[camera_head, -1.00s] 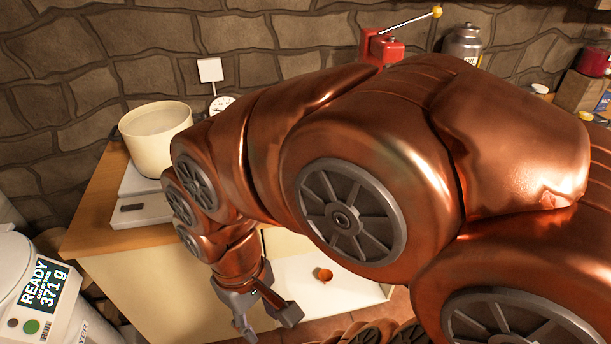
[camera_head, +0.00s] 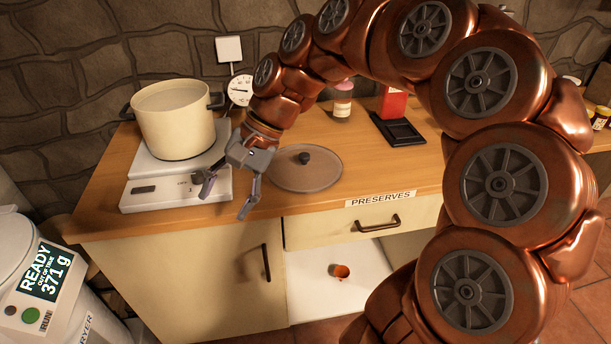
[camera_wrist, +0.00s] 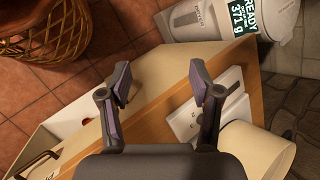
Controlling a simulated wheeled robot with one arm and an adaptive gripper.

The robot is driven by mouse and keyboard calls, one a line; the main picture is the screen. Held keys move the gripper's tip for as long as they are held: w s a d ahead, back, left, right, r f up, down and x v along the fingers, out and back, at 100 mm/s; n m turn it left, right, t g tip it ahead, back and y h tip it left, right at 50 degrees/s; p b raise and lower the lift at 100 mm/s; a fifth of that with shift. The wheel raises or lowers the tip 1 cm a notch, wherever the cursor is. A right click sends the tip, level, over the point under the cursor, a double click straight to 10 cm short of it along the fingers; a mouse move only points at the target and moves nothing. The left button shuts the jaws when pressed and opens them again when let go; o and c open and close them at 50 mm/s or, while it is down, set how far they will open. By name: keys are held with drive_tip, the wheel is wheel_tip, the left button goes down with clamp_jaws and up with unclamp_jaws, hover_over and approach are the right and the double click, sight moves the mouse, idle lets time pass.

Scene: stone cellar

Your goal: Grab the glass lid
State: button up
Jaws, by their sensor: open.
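The glass lid (camera_head: 303,170) lies flat on the wooden counter, a round, see-through disc with a dark knob (camera_head: 304,157) in its middle. It is right of the scale and left of the preserves drawer's handle. My gripper (camera_head: 226,200) is open and empty, over the counter's front edge in front of the scale, just left of the lid. In the wrist view my gripper's two fingers (camera_wrist: 158,84) stand apart with nothing between them. I cannot make out the lid in the wrist view.
A cream pot (camera_head: 177,128) stands on the white scale (camera_head: 150,193) left of my gripper. Behind the lid are a small jar (camera_head: 342,100) and a red device (camera_head: 393,105) with a black tray. A dryer (camera_head: 28,285) stands at far left.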

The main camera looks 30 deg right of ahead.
drive_tip(key=w+d+m+t+y+b, duration=0.2)
drive_tip(key=w+d+m, duration=0.25)
drive_tip(key=w, duration=0.25)
drive_tip(key=m+t+b, duration=0.6)
drive_tip(key=m+t, duration=0.1)
drive_tip(key=m, duration=0.7)
approach(307, 155)
drive_tip(key=w+f, duration=0.1)
drive_tip(key=w+a+f, duration=0.1)
drive_tip(key=shift+w+a+y, duration=0.1)
drive_tip(key=shift+w+y, duration=0.25)
drive_tip(key=shift+y, duration=0.05)
drive_tip(key=shift+s+a+x, duration=0.1)
drive_tip(key=shift+a+x, duration=0.05)
drive_tip(key=shift+x, duration=1.75)
drive_tip(key=shift+s+a+x, duration=0.1)
drive_tip(key=shift+x, duration=1.8)
drive_tip(key=shift+s+r, duration=0.1)
drive_tip(key=shift+r, duration=0.05)
clamp_jaws()
